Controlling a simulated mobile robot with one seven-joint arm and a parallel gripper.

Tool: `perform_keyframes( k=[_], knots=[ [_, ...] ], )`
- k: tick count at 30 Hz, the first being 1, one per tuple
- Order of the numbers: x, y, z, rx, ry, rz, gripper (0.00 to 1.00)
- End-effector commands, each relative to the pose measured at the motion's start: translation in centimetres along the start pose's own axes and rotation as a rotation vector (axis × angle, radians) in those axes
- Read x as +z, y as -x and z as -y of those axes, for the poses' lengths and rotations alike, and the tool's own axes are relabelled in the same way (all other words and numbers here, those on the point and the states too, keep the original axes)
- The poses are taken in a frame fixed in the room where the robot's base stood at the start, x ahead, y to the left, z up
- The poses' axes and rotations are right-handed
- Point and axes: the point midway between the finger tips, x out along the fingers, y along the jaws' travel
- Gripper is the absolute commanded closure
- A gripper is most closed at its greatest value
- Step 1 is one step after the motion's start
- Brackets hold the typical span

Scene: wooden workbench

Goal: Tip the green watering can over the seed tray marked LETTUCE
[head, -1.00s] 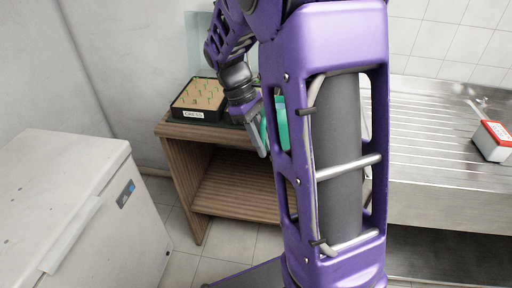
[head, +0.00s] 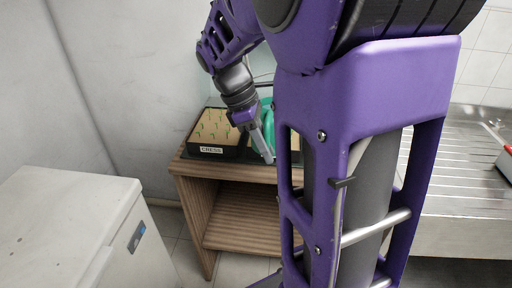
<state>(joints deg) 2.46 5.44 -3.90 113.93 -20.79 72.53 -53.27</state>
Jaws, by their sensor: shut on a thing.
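My gripper (head: 268,148) is shut on the green watering can (head: 268,118), which is mostly hidden behind my gripper and arm. It is held at the wooden bench (head: 190,165); its tilt and its exact height above the bench top cannot be told. A black seed tray (head: 237,151) with brown soil and small green sprouts, labelled CRESS, stands on the left of the bench top. To its right, part of a second tray (head: 295,143) shows past my arm; its label is hidden. No LETTUCE label is visible.
A white chest with a lid (head: 70,215) stands at the front left. The open shelf (head: 240,220) under the bench top looks empty. My arm hides the middle.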

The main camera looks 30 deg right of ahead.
Motion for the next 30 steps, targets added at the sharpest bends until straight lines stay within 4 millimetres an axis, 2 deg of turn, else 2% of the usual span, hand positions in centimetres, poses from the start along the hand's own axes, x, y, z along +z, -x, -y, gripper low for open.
perform_keyframes(
  k=[8,14,21,30],
  knots=[
    [0.1,-0.3,0.0,0.008,0.008,0.000,1.00],
    [-0.5,-1.7,0.0,0.007,0.008,0.001,1.00],
    [-1.6,-4.4,0.0,0.008,0.008,0.000,1.00],
    [-2.0,-5.3,0.0,0.008,0.007,-0.001,1.00]
  ],
)
